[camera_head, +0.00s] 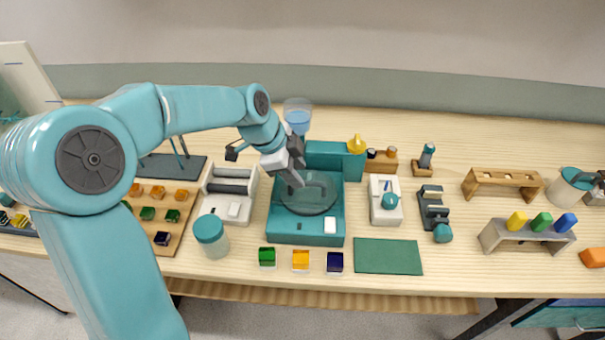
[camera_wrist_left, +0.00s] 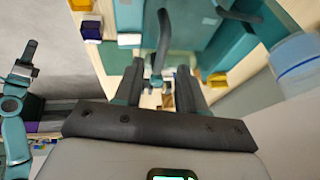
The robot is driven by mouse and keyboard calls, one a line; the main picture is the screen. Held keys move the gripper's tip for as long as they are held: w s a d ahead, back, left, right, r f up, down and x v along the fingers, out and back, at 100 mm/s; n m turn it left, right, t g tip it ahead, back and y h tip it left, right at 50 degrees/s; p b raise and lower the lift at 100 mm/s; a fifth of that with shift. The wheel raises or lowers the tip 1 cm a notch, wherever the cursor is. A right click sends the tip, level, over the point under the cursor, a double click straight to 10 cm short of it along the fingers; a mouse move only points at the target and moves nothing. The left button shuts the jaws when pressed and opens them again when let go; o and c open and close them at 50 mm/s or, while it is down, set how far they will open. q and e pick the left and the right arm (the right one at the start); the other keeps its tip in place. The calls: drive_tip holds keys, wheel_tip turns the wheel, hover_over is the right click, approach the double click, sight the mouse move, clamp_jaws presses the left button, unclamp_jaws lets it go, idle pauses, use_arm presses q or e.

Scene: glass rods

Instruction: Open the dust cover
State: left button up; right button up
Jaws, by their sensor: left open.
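The teal box-like device (camera_head: 275,228) stands left of the table's middle, with a white button at its front right. A round, smoky see-through part, which looks like the dust cover (camera_head: 312,200), lies over its top. My left gripper (camera_head: 295,180) is just above its back left edge. In the left wrist view, the left gripper's fingers (camera_wrist_left: 158,85) are apart. A dark curved bar (camera_wrist_left: 160,45) shows between and beyond them; I cannot tell whether they touch it. What seems to be my right gripper (camera_wrist_left: 27,65) shows at the left of that view, its jaws unclear.
A glass of blue liquid (camera_head: 298,112) stands behind the device. A teal-lidded jar (camera_head: 211,238) stands to its left. Green, yellow and navy cubes (camera_head: 300,260) line its front, with a green mat (camera_head: 388,257) to the right. A white and teal unit (camera_head: 386,200) stands right.

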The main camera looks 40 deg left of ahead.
sight(306, 182)
use_arm(q)
drive_tip(key=x, duration=0.3)
drive_tip(key=shift+w+f, duration=0.2)
drive_tip(key=shift+f, duration=0.05)
drive_tip(key=shift+s+d+r, duration=0.1)
drive_tip(key=shift+s+d, duration=0.05)
drive_tip(key=shift+s, duration=0.05)
drive_tip(key=shift+c, duration=0.6)
drive_tip(key=shift+w, duration=0.1)
clamp_jaws()
drive_tip(key=shift+r, duration=0.1)
